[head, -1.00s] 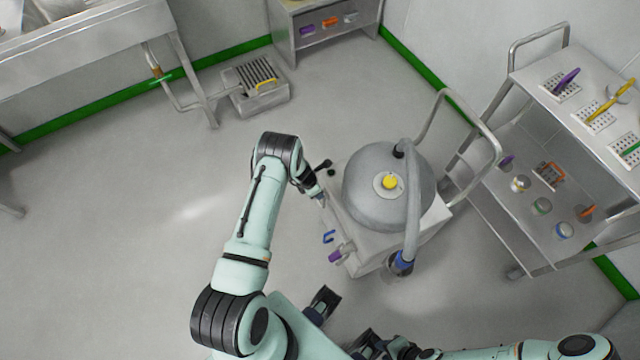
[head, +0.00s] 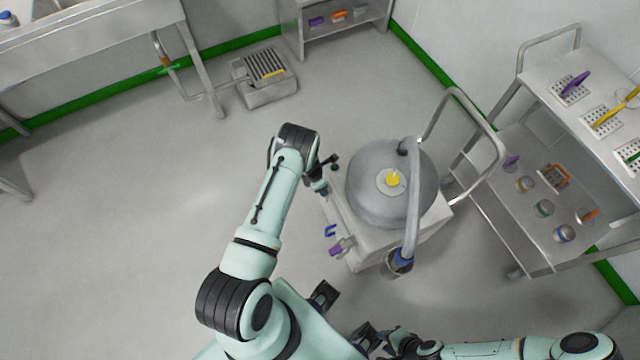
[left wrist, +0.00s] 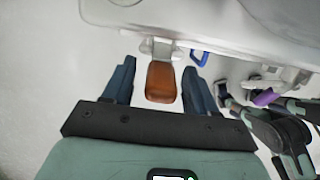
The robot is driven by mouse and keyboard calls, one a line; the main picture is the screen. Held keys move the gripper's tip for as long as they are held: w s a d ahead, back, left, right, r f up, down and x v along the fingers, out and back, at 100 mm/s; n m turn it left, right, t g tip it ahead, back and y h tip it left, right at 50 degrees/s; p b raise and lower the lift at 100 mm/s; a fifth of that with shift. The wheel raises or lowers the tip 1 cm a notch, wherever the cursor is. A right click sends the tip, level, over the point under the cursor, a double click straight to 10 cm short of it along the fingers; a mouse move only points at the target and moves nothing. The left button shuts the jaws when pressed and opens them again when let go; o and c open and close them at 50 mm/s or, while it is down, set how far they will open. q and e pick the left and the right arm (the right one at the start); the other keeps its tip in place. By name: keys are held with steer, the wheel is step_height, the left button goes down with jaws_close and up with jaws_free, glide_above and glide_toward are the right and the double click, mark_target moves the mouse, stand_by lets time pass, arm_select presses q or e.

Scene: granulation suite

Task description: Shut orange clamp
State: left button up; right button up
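The orange clamp (left wrist: 163,82) is a short orange-brown handle on a metal bracket at the edge of the white body. It sits between the two fingers of my left gripper (left wrist: 160,88), which are open with a gap on each side. In the head view the wrist of my left arm hides the orange clamp beside the grey domed vessel (head: 370,195); only a bit of the left gripper (head: 320,188) shows. My right gripper (head: 344,312) is at the bottom of the head view, its fingers apart and nothing visible between them.
A blue clamp (head: 330,231) and a purple clamp (head: 337,249) are on the vessel's same side. A hose runs down to a dark canister (head: 399,262). A shelved cart (head: 535,255) stands right. Floor at left is clear.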

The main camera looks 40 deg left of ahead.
arm_select(q)
steer(key=shift+r, duration=0.1)
steer(key=p+v, duration=0.1)
steer(key=v, duration=1.2)
